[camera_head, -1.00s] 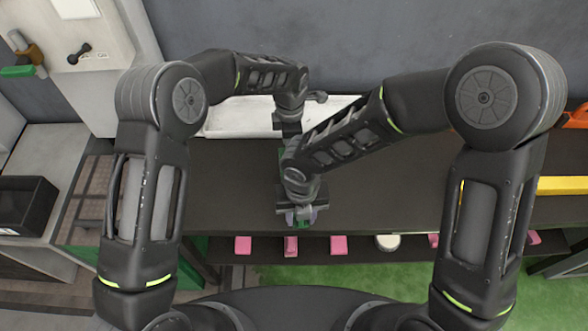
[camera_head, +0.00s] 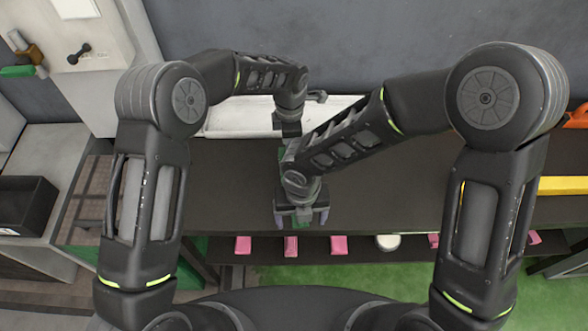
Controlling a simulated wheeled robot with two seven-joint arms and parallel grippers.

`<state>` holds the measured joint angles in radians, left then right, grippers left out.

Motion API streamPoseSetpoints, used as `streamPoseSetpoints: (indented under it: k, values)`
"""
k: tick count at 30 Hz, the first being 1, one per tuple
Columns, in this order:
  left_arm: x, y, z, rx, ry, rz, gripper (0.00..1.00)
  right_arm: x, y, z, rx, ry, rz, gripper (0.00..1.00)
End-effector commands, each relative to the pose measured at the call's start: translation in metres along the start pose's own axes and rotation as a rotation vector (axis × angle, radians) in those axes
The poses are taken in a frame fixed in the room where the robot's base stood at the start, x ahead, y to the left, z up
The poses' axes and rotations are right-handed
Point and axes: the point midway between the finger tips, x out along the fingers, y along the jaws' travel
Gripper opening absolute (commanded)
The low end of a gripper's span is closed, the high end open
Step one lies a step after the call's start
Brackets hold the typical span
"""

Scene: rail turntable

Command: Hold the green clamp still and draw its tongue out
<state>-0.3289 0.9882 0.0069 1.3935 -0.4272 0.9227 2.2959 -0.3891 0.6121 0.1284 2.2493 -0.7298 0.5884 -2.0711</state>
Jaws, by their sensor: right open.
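A small strip of green, which looks like part of the green clamp (camera_head: 281,153), shows between my two wrists in the head view. The rest of the clamp and its tongue are hidden by my arms. My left gripper (camera_head: 287,131) reaches down at the far side of this green part; its fingertips are hidden, so I cannot tell its grip. My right gripper (camera_head: 301,219) is on the near side, over the front of the dark table (camera_head: 400,190). Its pale fingertips are spread apart, with nothing visibly held between them.
A white tray (camera_head: 235,117) lies at the back of the table, behind my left wrist. Several pink blocks (camera_head: 339,245) and a round white piece (camera_head: 388,242) sit on a lower shelf in front. A yellow bar (camera_head: 565,185) lies at the right.

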Motion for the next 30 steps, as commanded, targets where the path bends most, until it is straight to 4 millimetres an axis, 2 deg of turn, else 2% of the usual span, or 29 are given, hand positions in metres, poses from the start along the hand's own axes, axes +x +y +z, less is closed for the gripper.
streamPoseSetpoints:
  k: [3,14,30]
  values:
    - [0.001,-0.001,0.000,0.000,0.000,-0.002,0.00,0.000,0.000,0.000,0.000,-0.001,0.000,0.91]
    - [0.001,-0.001,0.001,0.000,0.000,-0.003,0.00,-0.003,0.000,0.001,0.001,-0.002,0.001,0.91]
    - [0.001,-0.002,0.001,0.000,0.000,-0.003,0.00,-0.048,0.000,0.001,0.003,-0.003,0.002,0.91]
